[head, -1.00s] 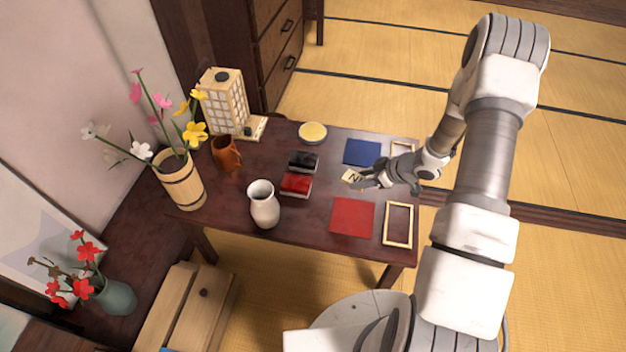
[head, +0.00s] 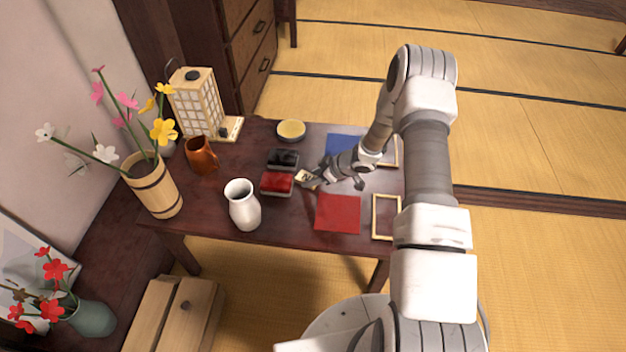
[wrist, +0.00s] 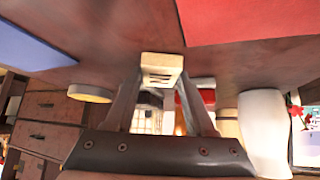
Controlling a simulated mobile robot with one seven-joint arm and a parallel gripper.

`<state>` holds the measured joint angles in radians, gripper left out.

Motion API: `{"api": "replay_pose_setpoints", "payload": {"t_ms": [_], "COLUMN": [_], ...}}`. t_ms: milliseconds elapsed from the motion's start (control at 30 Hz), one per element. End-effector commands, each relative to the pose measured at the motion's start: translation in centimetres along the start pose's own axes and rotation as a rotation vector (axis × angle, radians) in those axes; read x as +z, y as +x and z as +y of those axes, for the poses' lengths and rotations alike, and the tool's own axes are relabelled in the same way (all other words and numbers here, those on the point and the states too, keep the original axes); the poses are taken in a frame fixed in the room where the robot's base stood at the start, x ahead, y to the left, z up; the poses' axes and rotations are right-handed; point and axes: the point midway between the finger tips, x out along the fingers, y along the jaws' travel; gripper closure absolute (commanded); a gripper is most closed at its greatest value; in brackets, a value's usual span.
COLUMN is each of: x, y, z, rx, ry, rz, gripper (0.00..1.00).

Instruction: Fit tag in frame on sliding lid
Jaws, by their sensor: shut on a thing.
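A small cream tag (head: 306,178) with dark marks is held at the tips of my gripper (head: 317,181), above the table just right of the red box. In the wrist view the tag (wrist: 162,65) sits between the two fingers of my gripper (wrist: 161,80), its marked face partly showing. A red box (head: 277,183) and a black box (head: 283,159) stand close together on the table. I cannot tell whether either has a sliding lid or a tag frame. A pale wooden rectangular frame (head: 375,217) lies at the table's right edge; a second (head: 395,152) is partly hidden behind my arm.
The dark table (head: 225,208) also bears a white vase (head: 242,206), a brown mug (head: 202,156), a lantern (head: 196,103), a yellow-topped round dish (head: 291,130), a red sheet (head: 338,212) and a blue sheet (head: 340,144). A flower bucket (head: 152,186) stands at the left.

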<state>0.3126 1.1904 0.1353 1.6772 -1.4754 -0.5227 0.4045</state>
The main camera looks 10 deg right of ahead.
Motion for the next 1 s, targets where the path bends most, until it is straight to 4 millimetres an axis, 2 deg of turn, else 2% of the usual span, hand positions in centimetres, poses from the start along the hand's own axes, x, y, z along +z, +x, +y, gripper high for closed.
{"api": "replay_pose_setpoints", "payload": {"t_ms": [300, 333, 500, 833, 1000], "x": [0.1, 0.1, 0.1, -0.2, -0.4], "y": [0.2, 0.2, 0.1, -0.2, -2.6], "z": [0.0, 0.0, 0.0, 0.1, 0.1], "rx": [0.001, 0.001, 0.001, 0.001, 0.002], "ry": [0.0, -0.001, -0.001, -0.001, 0.0], "rz": [0.001, 0.001, 0.001, 0.001, 0.002], "gripper": [0.98, 0.43, 0.15, 0.15, 0.15]}}
